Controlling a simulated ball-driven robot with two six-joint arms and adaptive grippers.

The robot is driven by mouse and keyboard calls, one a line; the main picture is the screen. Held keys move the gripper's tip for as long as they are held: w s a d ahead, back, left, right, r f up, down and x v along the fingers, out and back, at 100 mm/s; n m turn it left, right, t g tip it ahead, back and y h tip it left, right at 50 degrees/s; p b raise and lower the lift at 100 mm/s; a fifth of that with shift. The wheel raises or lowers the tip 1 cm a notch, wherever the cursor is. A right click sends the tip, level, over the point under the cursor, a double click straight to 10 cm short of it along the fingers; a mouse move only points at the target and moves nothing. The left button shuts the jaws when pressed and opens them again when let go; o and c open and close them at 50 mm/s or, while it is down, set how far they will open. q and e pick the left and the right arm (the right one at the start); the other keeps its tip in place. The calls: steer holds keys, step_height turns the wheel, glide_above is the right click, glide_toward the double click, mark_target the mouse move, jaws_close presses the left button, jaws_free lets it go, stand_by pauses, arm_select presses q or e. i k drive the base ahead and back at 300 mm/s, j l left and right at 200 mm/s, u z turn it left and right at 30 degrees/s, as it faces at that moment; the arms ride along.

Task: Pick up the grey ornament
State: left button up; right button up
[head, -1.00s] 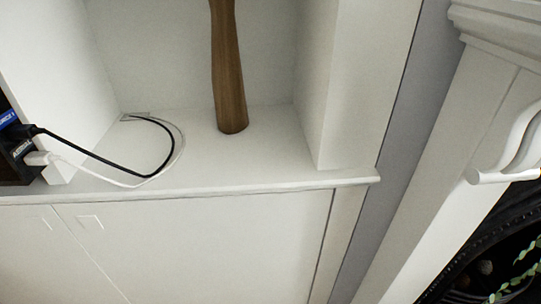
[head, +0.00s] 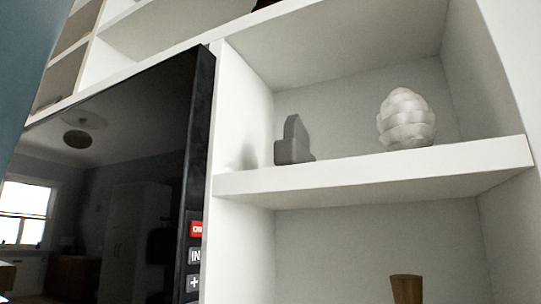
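A small dark grey ornament (head: 293,142) with a stepped, upright shape stands on a white shelf (head: 370,176) in the head view, near the left wall of its compartment. To its right on the same shelf stands a pale, layered, egg-shaped ornament (head: 406,119). The two are apart. Neither of my grippers shows in the head view, so nothing shows of what they hold.
A large black television screen (head: 110,170) fills the left, its right edge close to the shelf compartment. The top of a brown wooden piece (head: 407,289) shows in the compartment below. White side walls and an upper shelf enclose the ornaments.

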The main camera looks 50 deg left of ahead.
mark_target(294, 149)
steer(key=k+u, duration=0.1)
steer(key=u, duration=1.2)
